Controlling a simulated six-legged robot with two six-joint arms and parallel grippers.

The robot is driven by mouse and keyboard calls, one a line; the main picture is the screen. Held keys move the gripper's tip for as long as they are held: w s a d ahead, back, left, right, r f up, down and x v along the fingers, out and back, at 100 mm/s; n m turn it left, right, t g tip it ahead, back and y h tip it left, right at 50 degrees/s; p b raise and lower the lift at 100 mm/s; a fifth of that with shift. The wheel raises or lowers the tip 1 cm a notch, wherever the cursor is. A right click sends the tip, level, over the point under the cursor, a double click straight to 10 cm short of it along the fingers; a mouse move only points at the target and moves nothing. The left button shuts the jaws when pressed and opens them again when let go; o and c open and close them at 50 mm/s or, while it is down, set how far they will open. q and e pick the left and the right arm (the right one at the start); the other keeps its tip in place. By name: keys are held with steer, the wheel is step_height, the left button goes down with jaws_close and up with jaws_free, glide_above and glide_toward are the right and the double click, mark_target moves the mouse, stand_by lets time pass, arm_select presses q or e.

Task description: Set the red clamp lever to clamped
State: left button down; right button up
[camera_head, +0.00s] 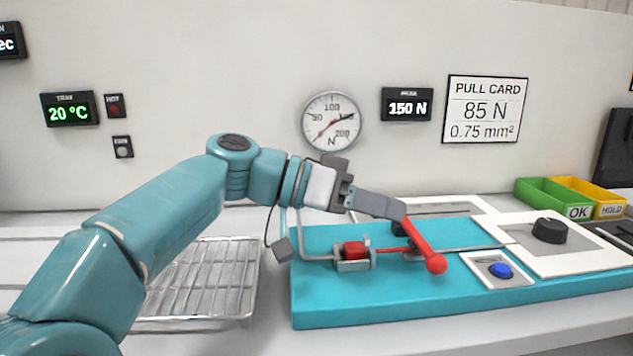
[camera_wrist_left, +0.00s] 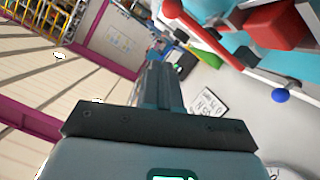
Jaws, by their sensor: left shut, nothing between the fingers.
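The red clamp lever (camera_head: 419,239) is on the teal fixture board (camera_head: 330,312), and its round knob hangs down toward the front right. In the left wrist view the lever (camera_wrist_left: 205,35) crosses the upper right. My left gripper (camera_head: 401,210) is shut and empty, with its tips at the lever's upper end; I cannot tell whether they touch. The gripper also shows in the left wrist view (camera_wrist_left: 158,52), pointing away. A red block (camera_head: 354,249) sits in a small grey holder left of the lever. My right gripper is out of view.
A wire rack (camera_head: 200,280) stands left of the board. A blue button (camera_head: 501,270) and a black knob (camera_head: 549,230) lie to the right. Green (camera_head: 553,196) and yellow (camera_head: 592,192) bins stand at the back right. A gauge (camera_head: 331,121) and displays hang on the wall.

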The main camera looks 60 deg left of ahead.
arm_select(q)
steer(key=v, duration=0.8)
steer(key=shift+p, duration=0.45)
steer(key=shift+s+d+r, duration=0.1)
steer(key=shift+s+d, duration=0.05)
steer(key=shift+s, duration=0.05)
